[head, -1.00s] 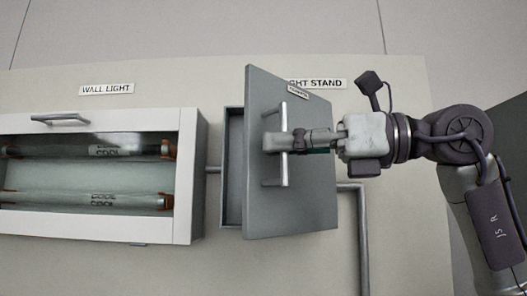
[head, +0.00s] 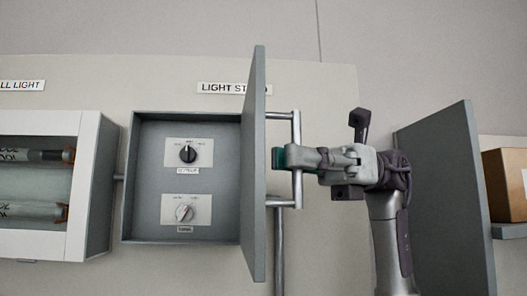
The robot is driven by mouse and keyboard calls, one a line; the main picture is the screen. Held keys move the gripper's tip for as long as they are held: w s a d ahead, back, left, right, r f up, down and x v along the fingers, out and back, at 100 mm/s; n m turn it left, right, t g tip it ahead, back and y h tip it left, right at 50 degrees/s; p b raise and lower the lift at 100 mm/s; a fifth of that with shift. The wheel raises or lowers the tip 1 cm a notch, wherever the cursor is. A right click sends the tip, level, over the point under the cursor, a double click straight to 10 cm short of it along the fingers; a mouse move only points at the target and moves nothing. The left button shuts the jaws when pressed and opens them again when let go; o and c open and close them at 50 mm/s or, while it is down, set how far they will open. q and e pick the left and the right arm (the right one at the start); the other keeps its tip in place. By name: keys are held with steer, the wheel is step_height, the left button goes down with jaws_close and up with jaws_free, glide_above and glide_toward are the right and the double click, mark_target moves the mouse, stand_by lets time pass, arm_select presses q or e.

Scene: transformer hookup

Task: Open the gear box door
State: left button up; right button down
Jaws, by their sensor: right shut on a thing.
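The gear box (head: 131,180) is a grey wall box under the "LIGHT STAND" label, in the middle of the head view. Its door (head: 253,170) is swung far out on the box's right side and is seen nearly edge-on. Two rotary knobs, an upper dark one (head: 188,154) and a lower light one (head: 184,212), show inside. My right gripper (head: 290,158) is shut on the door's metal bar handle (head: 297,185), on the right of the door. My left gripper is not in view.
A white glass-fronted case (head: 92,185) with tubes inside hangs to the left. A pipe (head: 279,250) runs down below the door. At the right stand a grey panel (head: 450,190) and a cardboard box (head: 507,185) on a shelf.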

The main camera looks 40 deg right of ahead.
steer(key=shift+s+d, duration=0.2)
steer(key=shift+d, duration=0.45)
steer(key=c, duration=1.2)
jaws_free()
steer(key=d, duration=1.2)
steer(key=shift+s, duration=0.45)
steer(key=shift+f, duration=0.15)
